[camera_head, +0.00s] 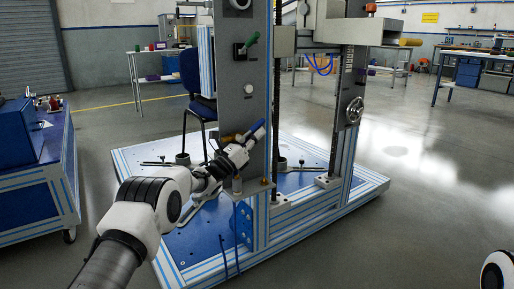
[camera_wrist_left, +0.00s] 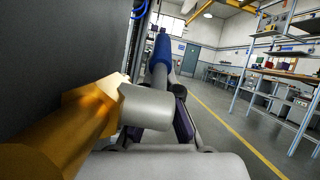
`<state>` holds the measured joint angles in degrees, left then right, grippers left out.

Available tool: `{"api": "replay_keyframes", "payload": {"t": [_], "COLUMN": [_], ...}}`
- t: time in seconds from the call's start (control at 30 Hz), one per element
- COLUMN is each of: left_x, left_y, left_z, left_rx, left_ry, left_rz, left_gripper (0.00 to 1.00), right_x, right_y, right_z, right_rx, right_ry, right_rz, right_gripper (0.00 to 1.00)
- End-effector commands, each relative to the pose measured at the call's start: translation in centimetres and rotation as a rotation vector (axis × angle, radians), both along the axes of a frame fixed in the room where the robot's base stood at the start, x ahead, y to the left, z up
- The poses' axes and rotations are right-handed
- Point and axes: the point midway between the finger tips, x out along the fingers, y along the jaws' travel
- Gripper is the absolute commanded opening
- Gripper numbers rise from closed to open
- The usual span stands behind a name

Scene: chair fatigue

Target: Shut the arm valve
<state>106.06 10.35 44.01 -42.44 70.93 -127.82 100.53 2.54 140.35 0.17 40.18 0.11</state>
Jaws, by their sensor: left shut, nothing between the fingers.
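A valve lever with a blue grip (camera_head: 255,129) angles up and right beside the grey upright panel of the test rig. In the left wrist view the blue grip (camera_wrist_left: 161,52) points away on a pale metal stem. A brass valve body (camera_wrist_left: 65,132) fills the lower left of that view, close to the camera. My left gripper (camera_head: 238,152) is shut and empty, right by the lever. The head view does not show clearly whether it touches the lever. Dark finger parts (camera_wrist_left: 182,120) show behind the stem in the wrist view. My right gripper is out of view.
A green-handled lever (camera_head: 249,43) and a round white knob (camera_head: 248,89) sit higher on the panel. A handwheel (camera_head: 354,110) is on the right upright. A blue chair (camera_head: 192,80) stands behind the panel. A blue bench (camera_head: 35,175) stands at left.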

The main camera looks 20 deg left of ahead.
Motion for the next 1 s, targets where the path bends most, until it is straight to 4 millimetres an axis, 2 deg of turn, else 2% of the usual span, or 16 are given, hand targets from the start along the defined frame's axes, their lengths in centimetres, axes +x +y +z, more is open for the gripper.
{"api": "replay_keyframes", "payload": {"t": [0.57,1.0], "left_x": [-0.5,-1.2], "left_y": [0.4,0.8], "left_z": [2.8,3.7], "left_rx": [0.001,-0.021], "left_ry": [0.002,-0.031], "left_rz": [0.0,-0.002], "left_gripper": [0.0,0.0], "right_x": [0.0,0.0], "right_y": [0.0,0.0], "right_z": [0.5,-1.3], "right_rx": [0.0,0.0], "right_ry": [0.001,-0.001], "right_rz": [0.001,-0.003], "right_gripper": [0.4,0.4]}}
